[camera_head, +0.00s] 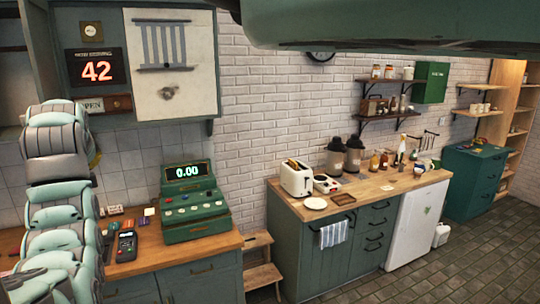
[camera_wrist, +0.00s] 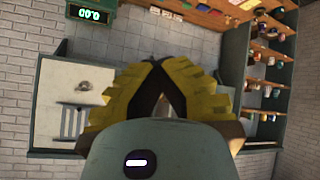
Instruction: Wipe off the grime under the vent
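The vent (camera_head: 162,43) is a grille of grey slats on a pale panel on the left wall. In the wrist view the vent (camera_wrist: 70,121) appears upside down. A small grey-brown patch (camera_head: 168,92), which looks like the grime, is on the panel below the slats; the patch also shows in the wrist view (camera_wrist: 82,87). My gripper (camera_wrist: 160,65) has yellow and dark fingers that meet at the tips, with nothing seen between them. It is apart from the panel. In the head view my arm rises at the left and hides most of the gripper.
A green cash register (camera_head: 195,205) and a card terminal (camera_head: 126,246) stand on the wooden counter (camera_head: 180,256). A red "42" display (camera_head: 96,70) hangs left of the vent.

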